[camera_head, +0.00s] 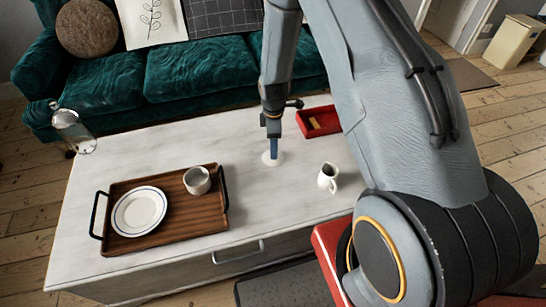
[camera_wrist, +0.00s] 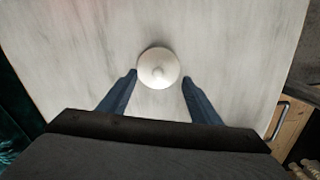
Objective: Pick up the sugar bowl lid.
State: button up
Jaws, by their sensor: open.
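The sugar bowl lid (camera_head: 273,159) is a small round white disc with a knob, lying on the white table (camera_head: 120,158). In the wrist view the lid (camera_wrist: 158,68) shows near the top centre, its knob facing the camera. My gripper (camera_head: 272,150) is right above the lid in the head view and hides part of it. In the wrist view my gripper (camera_wrist: 158,78) is open, with one blue finger on each side of the lid's lower edge and a gap on both sides. Nothing is between the fingers' grip. Whether the fingertips touch the tabletop, I cannot tell.
A wooden tray (camera_head: 172,241) with a plate (camera_head: 139,211) and a cup (camera_head: 197,181) stands at the left. A white jug (camera_head: 327,178) stands right of the lid, a red tray (camera_head: 318,121) behind it. A glass bottle (camera_head: 72,129) is at the far left corner. A green sofa (camera_head: 200,70) is behind.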

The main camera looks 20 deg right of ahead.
jog(key=shift+w+f, duration=0.2)
jog(key=shift+f, duration=1.9)
jog(key=shift+s, duration=0.1)
jog(key=c, duration=1.4)
jog(key=shift+o, duration=0.2)
